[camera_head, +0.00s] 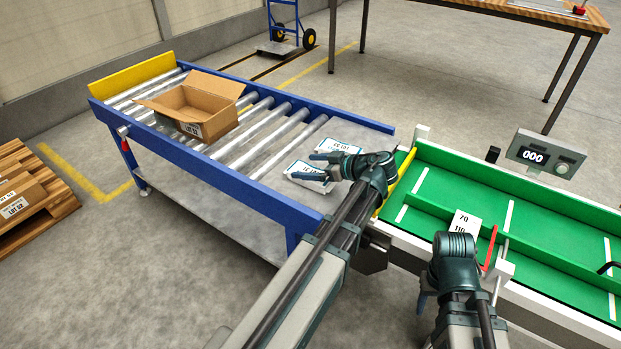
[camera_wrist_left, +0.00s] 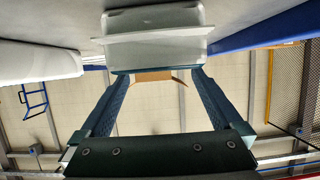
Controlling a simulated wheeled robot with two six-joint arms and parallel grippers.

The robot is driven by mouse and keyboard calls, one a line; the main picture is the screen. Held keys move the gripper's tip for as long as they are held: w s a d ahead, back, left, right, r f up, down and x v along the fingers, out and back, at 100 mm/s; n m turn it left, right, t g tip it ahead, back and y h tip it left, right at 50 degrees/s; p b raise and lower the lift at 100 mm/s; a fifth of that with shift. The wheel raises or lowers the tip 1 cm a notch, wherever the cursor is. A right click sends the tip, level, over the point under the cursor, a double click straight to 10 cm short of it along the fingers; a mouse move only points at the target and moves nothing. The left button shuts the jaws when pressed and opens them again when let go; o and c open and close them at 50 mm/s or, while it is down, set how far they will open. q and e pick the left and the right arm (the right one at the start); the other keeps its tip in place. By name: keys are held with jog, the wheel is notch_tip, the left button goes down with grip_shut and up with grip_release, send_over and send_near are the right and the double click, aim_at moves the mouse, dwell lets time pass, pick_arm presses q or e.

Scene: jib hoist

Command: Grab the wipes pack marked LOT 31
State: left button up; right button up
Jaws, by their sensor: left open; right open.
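Two flat white wipes packs with blue-edged labels lie at the near right end of the roller table: one further back (camera_head: 338,146), one nearer (camera_head: 303,168). Their print is small and upside down, so I cannot read the lot numbers surely. My left gripper (camera_head: 322,166) is open, with its fingers at the nearer pack and partly covering it. In the left wrist view a white pack (camera_wrist_left: 155,50) lies just beyond the spread fingertips (camera_wrist_left: 158,80); no grip on it shows. My right gripper (camera_head: 424,298) is open, low by the green conveyor, partly hidden by its wrist.
An open cardboard box (camera_head: 192,108) stands on the rollers (camera_head: 270,137). The green conveyor (camera_head: 560,225) at the right carries a white labelled piece (camera_head: 463,222) beside a red strip. A display reading 000 (camera_head: 534,156) stands behind it.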

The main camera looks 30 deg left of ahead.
aim_at(296, 166)
pick_arm(q)
jog(key=b+x, duration=0.1)
jog(key=x, duration=0.3)
jog(key=shift+s+a+f, duration=0.1)
jog(key=c, duration=1.3)
pick_arm(e)
jog(key=shift+f, duration=0.8)
jog(key=shift+r, duration=0.1)
